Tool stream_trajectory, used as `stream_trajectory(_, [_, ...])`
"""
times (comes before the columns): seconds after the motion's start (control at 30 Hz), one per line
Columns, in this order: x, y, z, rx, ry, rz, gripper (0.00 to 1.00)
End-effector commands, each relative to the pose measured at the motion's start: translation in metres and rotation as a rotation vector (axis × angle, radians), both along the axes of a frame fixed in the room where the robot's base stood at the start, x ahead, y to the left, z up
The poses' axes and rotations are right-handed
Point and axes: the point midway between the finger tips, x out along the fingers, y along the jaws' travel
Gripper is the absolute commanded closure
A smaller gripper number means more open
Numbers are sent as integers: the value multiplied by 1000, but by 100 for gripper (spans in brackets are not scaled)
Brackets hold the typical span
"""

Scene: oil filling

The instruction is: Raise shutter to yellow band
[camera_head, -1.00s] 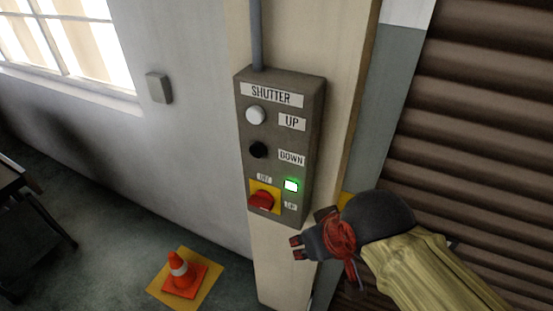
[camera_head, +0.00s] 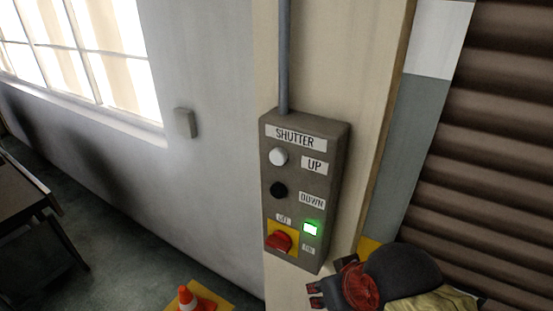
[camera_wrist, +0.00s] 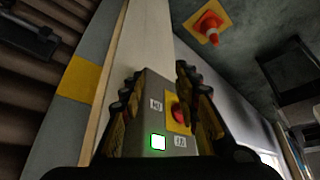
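The shutter (camera_head: 490,150) is brown and slatted, down the right side of the head view. A grey control box (camera_head: 327,190) on the cream post carries a white UP button (camera_head: 278,156), a black DOWN button (camera_head: 278,190), a lit green lamp (camera_head: 311,229) and a red rotary switch (camera_head: 279,241) on a yellow plate. A yellow band (camera_wrist: 80,80) crosses the grey strip beside the shutter; a bit also shows in the head view (camera_head: 368,246). My gripper (camera_head: 316,294) is below the box. In the wrist view its fingers (camera_wrist: 158,88) are apart and empty, with the box's lower part showing between them.
An orange cone (camera_head: 190,300) stands on a yellow floor patch at the lower left. A dark table (camera_head: 25,200) is at the left edge. A grey conduit (camera_head: 284,60) runs up from the box. A small wall box (camera_head: 185,122) is beside the window.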

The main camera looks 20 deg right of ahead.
Motion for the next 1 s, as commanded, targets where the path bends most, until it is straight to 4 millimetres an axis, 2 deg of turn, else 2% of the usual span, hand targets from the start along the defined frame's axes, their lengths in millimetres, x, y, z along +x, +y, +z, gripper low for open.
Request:
stream_trajectory(0.07, [0, 0, 0, 0, 0, 0, 68])
stream_trajectory(0.63, [0, 0, 0, 0, 0, 0, 100])
stream_trajectory(1.0, [0, 0, 0, 0, 0, 0, 100])
